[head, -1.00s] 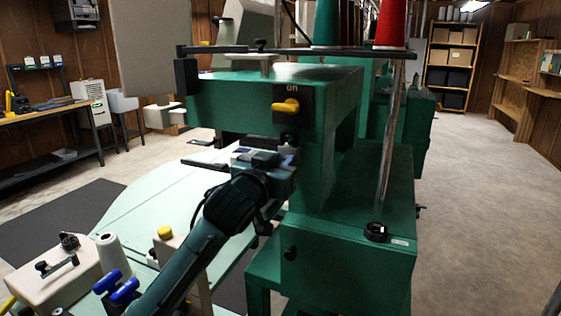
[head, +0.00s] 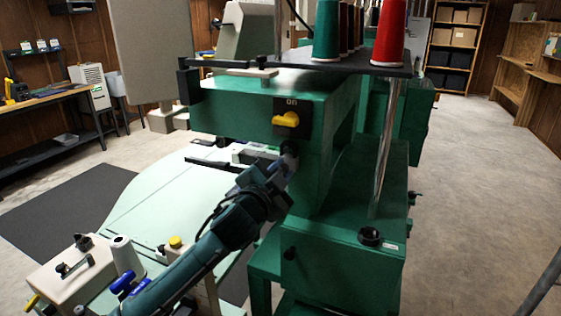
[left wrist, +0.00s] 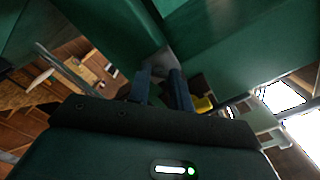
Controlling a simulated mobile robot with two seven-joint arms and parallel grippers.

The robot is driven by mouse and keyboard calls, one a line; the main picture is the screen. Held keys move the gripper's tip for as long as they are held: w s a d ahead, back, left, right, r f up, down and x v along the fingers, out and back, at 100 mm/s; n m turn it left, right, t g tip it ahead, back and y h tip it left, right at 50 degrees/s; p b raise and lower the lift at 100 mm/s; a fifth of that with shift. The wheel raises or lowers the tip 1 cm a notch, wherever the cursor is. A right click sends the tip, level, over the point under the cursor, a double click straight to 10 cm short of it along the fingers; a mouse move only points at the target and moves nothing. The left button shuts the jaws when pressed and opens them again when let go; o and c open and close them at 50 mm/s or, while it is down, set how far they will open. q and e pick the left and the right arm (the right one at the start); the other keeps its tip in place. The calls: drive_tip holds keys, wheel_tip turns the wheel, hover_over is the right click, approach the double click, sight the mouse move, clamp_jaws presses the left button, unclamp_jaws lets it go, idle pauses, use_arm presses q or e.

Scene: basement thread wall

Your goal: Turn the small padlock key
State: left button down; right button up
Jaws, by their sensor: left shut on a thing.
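The green machine's front has a black plate marked "on" with a yellow rotary knob (head: 286,119). A small dark round part (head: 290,147), which looks like the padlock, sits just below that plate. My left gripper (head: 284,164) reaches up to it from the lower left and is shut at this spot. The small padlock key is not separately visible; the fingers hide it. In the left wrist view the two blue-grey fingers (left wrist: 161,88) point at the green housing, with the yellow knob (left wrist: 203,104) just right of them. My right gripper is not in view.
Red (head: 390,35) and green cones stand on a rack above. Open floor (head: 470,200) lies to the right.

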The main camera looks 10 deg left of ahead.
use_arm(q)
drive_tip(key=shift+r+m+p, duration=0.2)
drive_tip(key=shift+m+p, duration=0.15)
drive_tip(key=shift+m, duration=0.25)
drive_tip(key=shift+m+p, duration=0.65)
drive_tip(key=shift+m, duration=0.25)
drive_tip(key=shift+m+p, duration=0.55)
drive_tip(key=shift+m, duration=0.25)
drive_tip(key=shift+f+m+p, duration=0.1)
drive_tip(key=shift+m+p, duration=0.45)
drive_tip(key=shift+m, duration=0.35)
drive_tip(key=shift+f+m, duration=0.1)
drive_tip(key=shift+m, duration=0.4)
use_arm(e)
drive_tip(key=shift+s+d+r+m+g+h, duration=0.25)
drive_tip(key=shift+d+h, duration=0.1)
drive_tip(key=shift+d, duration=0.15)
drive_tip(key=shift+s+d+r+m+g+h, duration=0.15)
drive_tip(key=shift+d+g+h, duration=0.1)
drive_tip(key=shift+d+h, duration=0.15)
use_arm(q)
drive_tip(key=shift+p, duration=0.3)
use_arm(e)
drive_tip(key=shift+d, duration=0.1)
use_arm(q)
drive_tip(key=c, duration=1.2)
unclamp_jaws()
drive_tip(key=shift+c, duration=0.2)
